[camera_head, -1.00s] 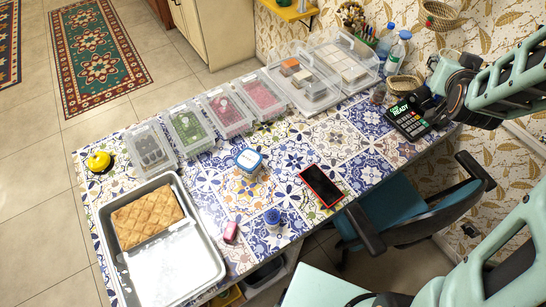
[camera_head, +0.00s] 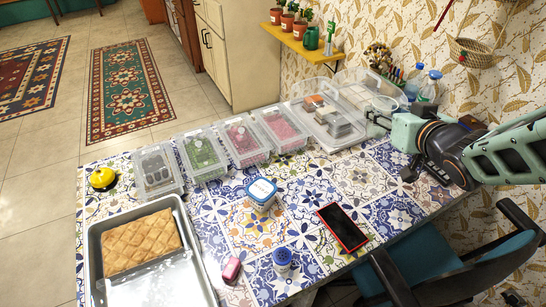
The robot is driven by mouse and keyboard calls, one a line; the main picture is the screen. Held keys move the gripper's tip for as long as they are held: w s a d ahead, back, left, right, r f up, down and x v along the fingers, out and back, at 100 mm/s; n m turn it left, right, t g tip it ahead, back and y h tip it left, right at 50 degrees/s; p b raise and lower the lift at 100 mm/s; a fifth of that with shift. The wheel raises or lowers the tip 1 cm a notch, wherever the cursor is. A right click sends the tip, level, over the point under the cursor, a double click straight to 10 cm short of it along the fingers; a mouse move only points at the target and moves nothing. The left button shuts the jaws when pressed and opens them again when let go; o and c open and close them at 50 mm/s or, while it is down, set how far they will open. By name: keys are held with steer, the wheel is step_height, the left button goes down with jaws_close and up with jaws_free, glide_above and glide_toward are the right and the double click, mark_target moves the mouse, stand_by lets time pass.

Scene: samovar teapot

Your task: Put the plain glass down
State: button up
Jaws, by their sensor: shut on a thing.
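My gripper (camera_head: 388,122) is at the right of the table, low near the back edge, beside the clear bins. It is shut on a clear, see-through glass (camera_head: 378,109), which looks upright. The glass is small and hard to make out against the bins and bottles. I cannot tell whether its base touches the table. The patterned tile table (camera_head: 355,178) spreads out in front of it.
Clear bins (camera_head: 332,120) stand left of the gripper and bottles (camera_head: 430,88) behind it. Tabletop around the phone is partly clear.

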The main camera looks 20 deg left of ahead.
mark_target(306, 183)
steer(key=s+a+f+n+g+y+b, duration=0.2)
steer(key=s+a+f+b, duration=0.2)
steer(key=s+f+b, duration=0.15)
steer(key=s+a+f+n+g+y+b, duration=0.1)
steer(key=s+a+f+n+y+b, duration=0.2)
steer(key=f, duration=0.4)
steer(key=f+b+x, duration=0.1)
steer(key=b+x, duration=0.4)
steer(key=x, duration=0.3)
steer(key=shift+f+h, duration=0.3)
steer(key=shift+h, duration=0.1)
steer(key=w+a+f+b, duration=0.2)
steer(key=f, duration=0.1)
steer(key=w+a+f+b, duration=0.1)
steer(key=f, duration=0.1)
steer(key=shift+w, duration=0.3)
steer(key=shift+c, duration=0.2)
steer(key=shift+w+a+f+b, duration=0.2)
steer(key=shift+f+b, duration=0.3)
steer(key=shift+f, duration=0.4)
steer(key=shift+w+a+f+b, duration=0.15)
steer(key=shift+f+b, duration=0.35)
steer(key=shift+f, duration=0.45)
steer(key=shift+f, duration=0.1)
steer(key=shift+f, duration=0.15)
steer(key=o, duration=1.2)
steer(key=shift+o, duration=0.2)
